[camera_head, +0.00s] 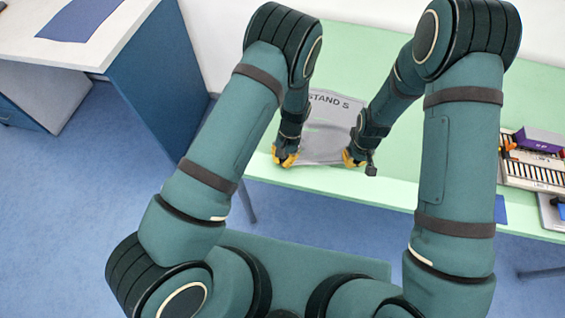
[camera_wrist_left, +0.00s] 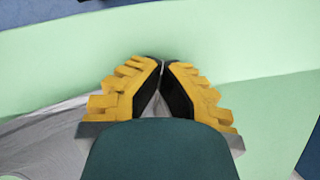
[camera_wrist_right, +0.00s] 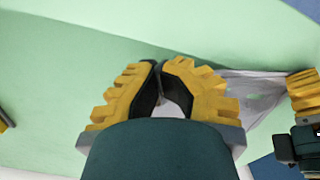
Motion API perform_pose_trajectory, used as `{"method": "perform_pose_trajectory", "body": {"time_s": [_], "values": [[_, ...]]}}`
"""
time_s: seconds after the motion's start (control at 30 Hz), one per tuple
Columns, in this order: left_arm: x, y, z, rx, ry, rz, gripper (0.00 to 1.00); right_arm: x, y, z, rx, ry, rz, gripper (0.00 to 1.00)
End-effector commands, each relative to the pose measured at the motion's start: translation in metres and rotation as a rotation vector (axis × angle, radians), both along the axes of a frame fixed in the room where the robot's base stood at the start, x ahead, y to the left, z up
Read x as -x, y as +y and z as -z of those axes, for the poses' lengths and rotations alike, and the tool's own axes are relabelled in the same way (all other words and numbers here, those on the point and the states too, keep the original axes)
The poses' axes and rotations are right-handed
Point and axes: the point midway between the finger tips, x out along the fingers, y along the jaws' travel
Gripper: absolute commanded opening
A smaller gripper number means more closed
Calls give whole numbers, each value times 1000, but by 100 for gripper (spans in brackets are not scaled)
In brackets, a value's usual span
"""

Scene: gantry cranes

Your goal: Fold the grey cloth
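The grey cloth (camera_head: 326,142) lies on the green table with dark lettering near its far edge. Its near edge spans between my two grippers. My left gripper (camera_head: 285,159) is at the near left corner, its fingertips together; the cloth also shows at lower left in the left wrist view (camera_wrist_left: 45,140). My right gripper (camera_head: 352,159) is at the near right corner, its fingers closed with a sliver of grey between them. In the right wrist view the cloth (camera_wrist_right: 250,90) stretches toward my left gripper (camera_wrist_right: 302,90). The cloth inside the fingers is mostly hidden.
A striped rack (camera_head: 535,172) with a purple item (camera_head: 538,140) stands at the right. A white-topped desk (camera_head: 95,50) with a blue mat (camera_head: 78,18) is at the far left.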

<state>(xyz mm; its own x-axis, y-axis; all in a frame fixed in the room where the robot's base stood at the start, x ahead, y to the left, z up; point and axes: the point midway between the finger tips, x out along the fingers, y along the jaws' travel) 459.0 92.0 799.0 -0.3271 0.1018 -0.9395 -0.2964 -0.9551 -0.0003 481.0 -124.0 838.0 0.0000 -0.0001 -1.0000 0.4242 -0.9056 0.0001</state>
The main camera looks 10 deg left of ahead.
Motion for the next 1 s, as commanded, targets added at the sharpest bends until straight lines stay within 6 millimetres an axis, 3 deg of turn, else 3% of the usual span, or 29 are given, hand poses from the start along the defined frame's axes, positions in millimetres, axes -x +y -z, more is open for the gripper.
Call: {"method": "perform_pose_trajectory", "body": {"time_s": [0.67, 1.0], "values": [[0, 0, -1, 0, 1, 0, 0, 0, 0, 0, 0, 0, 0, 0], [-1, 0, -42, 1, -2, 0, 0, 0, 0, 0, 0, 0, 0, 0]]}}
